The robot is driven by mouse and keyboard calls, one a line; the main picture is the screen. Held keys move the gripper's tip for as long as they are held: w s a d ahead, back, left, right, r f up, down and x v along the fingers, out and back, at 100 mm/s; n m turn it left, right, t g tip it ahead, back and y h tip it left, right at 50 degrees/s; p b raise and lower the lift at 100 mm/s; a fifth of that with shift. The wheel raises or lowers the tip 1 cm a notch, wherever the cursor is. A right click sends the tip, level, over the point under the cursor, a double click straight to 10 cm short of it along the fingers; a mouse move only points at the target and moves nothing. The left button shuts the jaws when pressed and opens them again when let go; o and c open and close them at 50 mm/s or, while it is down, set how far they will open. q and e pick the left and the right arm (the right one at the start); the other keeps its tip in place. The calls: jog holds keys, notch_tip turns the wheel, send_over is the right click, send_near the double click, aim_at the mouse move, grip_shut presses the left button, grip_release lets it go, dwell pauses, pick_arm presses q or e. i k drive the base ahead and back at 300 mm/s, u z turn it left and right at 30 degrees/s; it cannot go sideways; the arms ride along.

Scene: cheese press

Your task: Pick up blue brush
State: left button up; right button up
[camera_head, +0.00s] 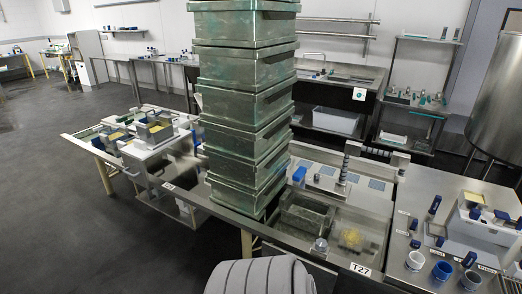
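Several small blue items could be the blue brush, and I cannot tell which one is. A blue upright item (435,204) stands on the right steel table (425,185). Another blue piece (468,259) stands nearer the table's front edge, and a small blue item (415,243) is left of it. A blue-and-white item (299,174) sits just right of the stacked bins, behind the sink. Neither of my grippers is in view.
A tall stack of green-grey metal bins (243,98) blocks the middle of the view. White and blue cups (442,271) stand at the right table's front. A steel basin (370,225) lies in the middle. Dark floor (90,225) is clear at left.

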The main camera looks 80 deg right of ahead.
aim_at(299, 175)
jog(key=z, duration=0.05)
jog(key=i, duration=0.2)
jog(key=z, duration=1.25)
